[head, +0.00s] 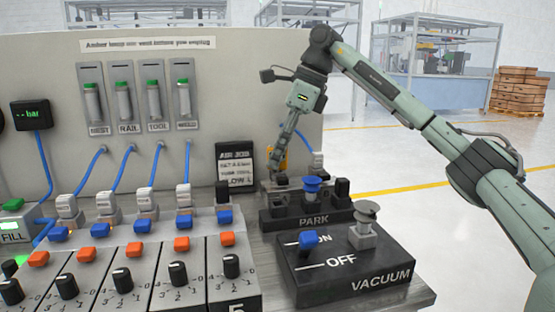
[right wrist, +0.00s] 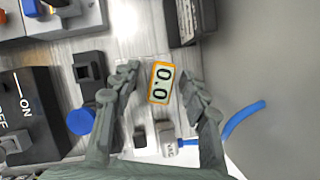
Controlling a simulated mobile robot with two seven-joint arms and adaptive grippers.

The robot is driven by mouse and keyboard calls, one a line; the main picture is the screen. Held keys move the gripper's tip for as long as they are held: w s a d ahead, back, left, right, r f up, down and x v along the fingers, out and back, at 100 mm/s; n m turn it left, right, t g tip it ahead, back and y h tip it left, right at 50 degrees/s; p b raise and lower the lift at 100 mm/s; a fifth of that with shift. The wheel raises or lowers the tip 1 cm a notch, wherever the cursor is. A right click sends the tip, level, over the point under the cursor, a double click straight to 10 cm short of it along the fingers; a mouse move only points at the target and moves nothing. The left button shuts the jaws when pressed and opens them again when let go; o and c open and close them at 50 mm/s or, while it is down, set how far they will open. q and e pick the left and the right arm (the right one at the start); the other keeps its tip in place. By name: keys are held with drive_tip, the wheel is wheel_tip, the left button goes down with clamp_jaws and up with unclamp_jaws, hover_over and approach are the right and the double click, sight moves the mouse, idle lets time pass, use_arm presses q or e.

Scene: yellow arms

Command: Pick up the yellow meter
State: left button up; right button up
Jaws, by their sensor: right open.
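The yellow meter (right wrist: 160,83) shows in the right wrist view as a small upright-rectangular case with a yellow-orange rim and a pale display reading 0.0. In the head view only a bit of its yellow (head: 282,153) shows behind my right gripper, at the panel's right end. My right gripper (right wrist: 161,72) is open, with one finger on each side of the meter in the picture and a gap on both sides. In the head view this gripper (head: 279,164) points down beside the black sign. I cannot tell how far its fingertips are above the meter. My left gripper is not in view.
The PARK block (head: 300,218) with a blue knob (head: 312,186) stands close by. The VACUUM switch box (head: 350,270) is in front. A black sign (head: 235,170) stands left of the gripper. A blue hose (right wrist: 243,118) runs from a white plug (right wrist: 168,148) near the right finger.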

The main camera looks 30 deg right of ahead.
sight(270, 146)
drive_tip(key=shift+w+a+f, duration=0.1)
drive_tip(key=shift+f, duration=0.2)
clamp_jaws()
drive_tip(key=shift+r, duration=0.1)
wheel_tip(270, 146, up, 4)
drive_tip(key=shift+a+r, duration=0.15)
drive_tip(key=shift+r, duration=0.1)
drive_tip(key=a+r, duration=0.6)
drive_tip(key=a, duration=0.5)
drive_tip(key=shift+a+r+p, duration=0.2)
drive_tip(key=shift+p, duration=0.1)
